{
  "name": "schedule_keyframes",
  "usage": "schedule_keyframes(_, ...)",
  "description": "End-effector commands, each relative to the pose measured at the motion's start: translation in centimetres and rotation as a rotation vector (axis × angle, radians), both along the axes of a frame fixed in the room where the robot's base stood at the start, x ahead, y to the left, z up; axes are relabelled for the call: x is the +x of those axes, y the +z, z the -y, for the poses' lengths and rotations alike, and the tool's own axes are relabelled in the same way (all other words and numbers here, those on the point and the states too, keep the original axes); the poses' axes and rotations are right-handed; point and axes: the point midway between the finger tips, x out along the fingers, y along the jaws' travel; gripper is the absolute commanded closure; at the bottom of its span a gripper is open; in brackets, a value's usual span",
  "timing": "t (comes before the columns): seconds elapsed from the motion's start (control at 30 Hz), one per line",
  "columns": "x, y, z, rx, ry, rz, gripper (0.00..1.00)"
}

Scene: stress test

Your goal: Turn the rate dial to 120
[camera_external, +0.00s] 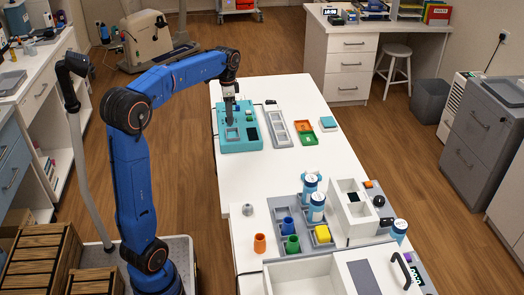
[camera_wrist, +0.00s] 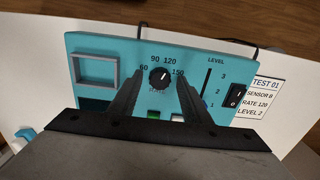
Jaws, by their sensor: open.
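The teal panel (camera_external: 240,146) lies at the far end of the white table, and my gripper (camera_external: 229,121) is over it. In the wrist view the panel (camera_wrist: 105,42) carries a black rate dial (camera_wrist: 159,77) with a white pointer mark. The numbers 60, 90, 120 and 150 run in an arc around it. The mark points to the upper right; its exact reading is too small to tell. My gripper (camera_wrist: 158,80) has its fingers apart, one on each side of the dial. I cannot tell whether they touch it.
On the panel are a square frame (camera_wrist: 96,68), a level slider (camera_wrist: 207,88) and a black rocker switch (camera_wrist: 236,96). A card (camera_wrist: 262,100) beside it reads rate 120, level 2. Trays (camera_external: 279,128) lie right of the panel. The table's middle (camera_external: 270,175) is clear.

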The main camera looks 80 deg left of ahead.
Motion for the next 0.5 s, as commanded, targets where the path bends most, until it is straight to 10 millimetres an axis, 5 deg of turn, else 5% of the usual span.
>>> schedule_keyframes(0.17, 0.0, 1.7, -0.1, 0.002, 0.0, 0.002, 0.56)
schedule_keyframes(0.5, 0.1, 8.4, -0.1, 0.003, 0.0, 0.002, 0.56)
